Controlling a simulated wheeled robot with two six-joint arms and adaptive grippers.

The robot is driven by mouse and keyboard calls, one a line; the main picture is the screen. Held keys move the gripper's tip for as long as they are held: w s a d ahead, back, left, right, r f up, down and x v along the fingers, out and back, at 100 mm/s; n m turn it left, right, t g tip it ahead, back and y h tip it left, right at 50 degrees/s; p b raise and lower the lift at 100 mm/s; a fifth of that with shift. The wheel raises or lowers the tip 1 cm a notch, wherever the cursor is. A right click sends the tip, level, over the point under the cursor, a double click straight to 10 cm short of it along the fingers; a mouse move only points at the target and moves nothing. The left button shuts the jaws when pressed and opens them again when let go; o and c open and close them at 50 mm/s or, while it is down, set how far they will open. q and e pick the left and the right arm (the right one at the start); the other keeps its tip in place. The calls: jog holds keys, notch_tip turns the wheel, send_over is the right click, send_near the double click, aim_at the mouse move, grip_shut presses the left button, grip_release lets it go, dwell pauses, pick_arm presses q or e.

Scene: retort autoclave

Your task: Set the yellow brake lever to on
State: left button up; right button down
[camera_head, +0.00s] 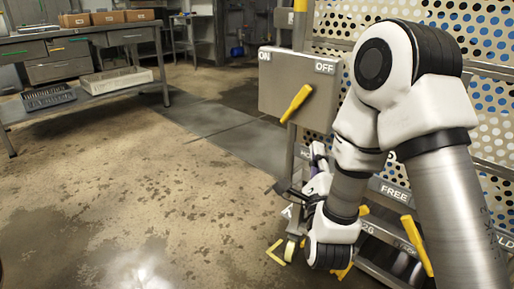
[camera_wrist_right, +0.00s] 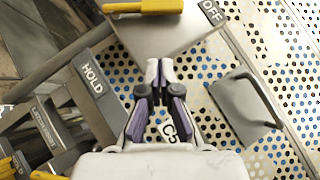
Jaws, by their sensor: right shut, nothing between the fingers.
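A yellow lever (camera_head: 296,103) sits on the front of a grey box (camera_head: 277,88) marked ON at left and OFF at right. It is tilted, its upper end toward OFF and its lower end down to the left. My right gripper (camera_head: 318,149) is below the box, apart from the lever, pointing up at it. In the right wrist view, the lever (camera_wrist_right: 142,6) is cut by the top edge, beyond my shut, empty fingertips (camera_wrist_right: 159,70). My left gripper is out of view.
Other yellow handles (camera_head: 417,246) show lower down beside a FREE label (camera_head: 394,192). A HOLD label (camera_wrist_right: 92,78) and a grey handle-like part (camera_wrist_right: 245,108) flank my right gripper. A perforated panel (camera_head: 485,40) stands behind. A workbench (camera_head: 85,42) is at far left; the floor between is clear.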

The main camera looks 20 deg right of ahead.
jog(key=d, duration=0.1)
jog(key=p, duration=0.4)
send_near(295, 105)
jog(key=w+d+r, duration=0.3)
jog(key=d, duration=0.2)
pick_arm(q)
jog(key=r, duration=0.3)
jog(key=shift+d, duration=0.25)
pick_arm(e)
jog(key=shift+w+d+r, duration=0.1)
jog(key=shift+w+r, duration=0.3)
